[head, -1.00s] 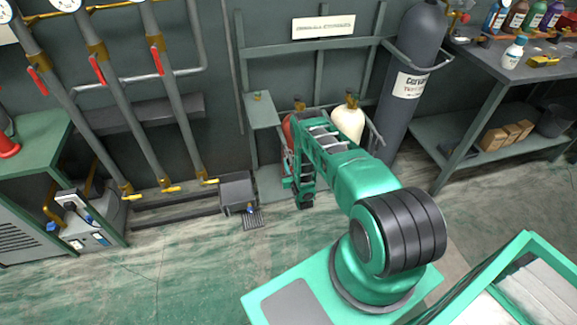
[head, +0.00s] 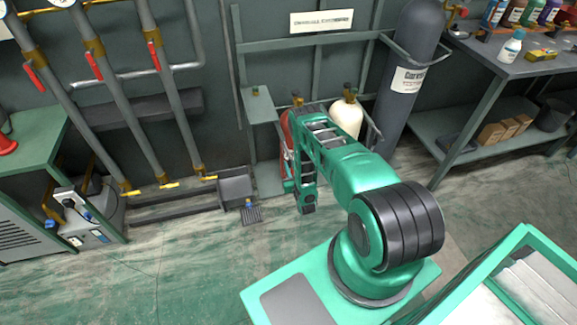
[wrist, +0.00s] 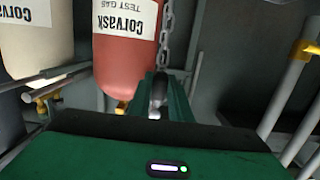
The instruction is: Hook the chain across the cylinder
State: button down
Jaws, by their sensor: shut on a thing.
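My gripper (wrist: 158,97) is shut on the metal end link of the chain (wrist: 166,45) in the wrist view. The red cylinder's label appears upside down. A cream cylinder (wrist: 36,45) is to its left. In the head view, the cream cylinder (head: 346,117) stands in a wall rack beside the red cylinder (head: 285,126), which is mostly hidden by my arm. My fingertips and the chain cannot be made out there.
The rack's grey bars (wrist: 58,74) cross near the cylinders in the wrist view. In the head view, a tall dark cylinder (head: 402,90) stands to the right, beside a workbench (head: 486,75). Pipes with red handles (head: 95,65) are to the left. The floor (head: 200,270) at front left is clear.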

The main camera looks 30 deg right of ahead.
jog(key=shift+f+v, duration=0.1)
jog(key=shift+v, duration=0.9)
jog(key=shift+f+v, duration=0.15)
jog(key=shift+v, duration=0.85)
jog(key=s+d, duration=0.2)
jog(key=d, duration=0.4)
jog(key=shift+d, duration=0.4)
jog(key=s+d, duration=0.2)
jog(key=d, duration=0.4)
jog(key=shift+d, duration=0.35)
jog(key=shift+s, duration=0.15)
jog(key=s+d, duration=0.2)
jog(key=d, duration=0.4)
jog(key=shift+d, duration=0.35)
jog(key=shift+x, duration=0.9)
